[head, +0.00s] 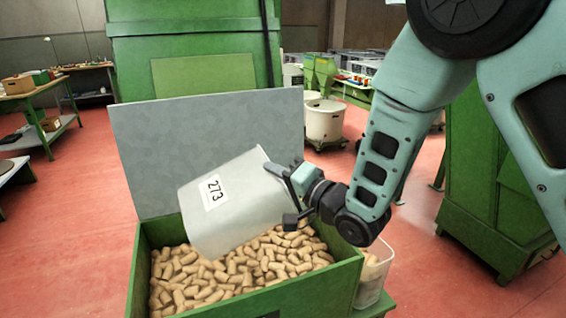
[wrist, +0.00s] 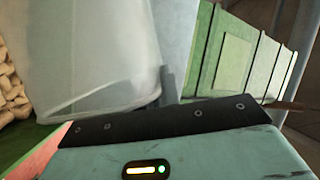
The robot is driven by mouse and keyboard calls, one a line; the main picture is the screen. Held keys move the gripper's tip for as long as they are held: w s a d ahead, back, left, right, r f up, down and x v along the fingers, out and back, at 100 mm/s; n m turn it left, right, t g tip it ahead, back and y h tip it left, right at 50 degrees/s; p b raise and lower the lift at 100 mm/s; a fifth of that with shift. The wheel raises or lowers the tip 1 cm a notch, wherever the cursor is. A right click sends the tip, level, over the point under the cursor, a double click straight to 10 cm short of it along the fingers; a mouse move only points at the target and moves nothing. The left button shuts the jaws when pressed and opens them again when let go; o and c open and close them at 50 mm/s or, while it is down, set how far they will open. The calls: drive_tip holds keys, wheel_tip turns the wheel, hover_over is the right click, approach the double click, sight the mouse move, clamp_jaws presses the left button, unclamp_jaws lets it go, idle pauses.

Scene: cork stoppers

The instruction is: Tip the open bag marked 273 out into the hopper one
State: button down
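The bag marked 273 (head: 228,205) is a pale, translucent bag with a white label, tilted with its mouth down to the left over the green hopper (head: 343,285). My gripper (head: 290,192) is shut on the bag at its raised right end. The hopper holds many cork stoppers (head: 240,272), and the bag's lower edge is at or just above them. The bag's inside is hidden in the head view. In the wrist view the bag (wrist: 95,55) fills the upper left, close to my gripper, with corks (wrist: 10,85) at the left edge.
A grey upright panel (head: 150,150) stands behind the hopper. A clear tub with corks (head: 374,275) sits at the hopper's right side. Green machines stand behind and at the right (head: 490,190). A workbench (head: 35,100) is at the far left, with open red floor (head: 70,220) before it.

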drive_tip(key=shift+s+a+r+n+p, duration=0.1)
drive_tip(key=shift+a+r+n+p, duration=0.35)
drive_tip(key=shift+r, duration=0.2)
drive_tip(key=r+n+p, duration=0.1)
drive_tip(key=r+p, duration=0.1)
drive_tip(key=p, duration=0.1)
drive_tip(key=a+r+n+h+p, duration=0.1)
drive_tip(key=p, duration=0.2)
drive_tip(key=a+r+n+g+p, duration=0.1)
drive_tip(key=r+p, duration=0.1)
drive_tip(key=p, duration=0.2)
drive_tip(key=shift+s+a+r, duration=0.2)
drive_tip(key=shift+s+r, duration=0.1)
drive_tip(key=shift+s, duration=0.05)
drive_tip(key=shift+s+a+r+n+g+h+p, duration=0.15)
drive_tip(key=shift+a+r+n+h+p, duration=0.55)
drive_tip(key=shift+n+p, duration=0.5)
drive_tip(key=shift+s+a+r+n+g+h+p, duration=0.15)
drive_tip(key=shift+r+n+h+p, duration=0.4)
drive_tip(key=shift+n+h+p, duration=0.55)
drive_tip(key=shift+s+a+r+n+g+h+p, duration=0.15)
drive_tip(key=shift+a+r+n+h+p, duration=0.4)
drive_tip(key=shift+n+p, duration=0.65)
drive_tip(key=shift+w+d+m, duration=0.1)
drive_tip(key=shift+d+m, duration=0.05)
drive_tip(key=shift+m, duration=0.1)
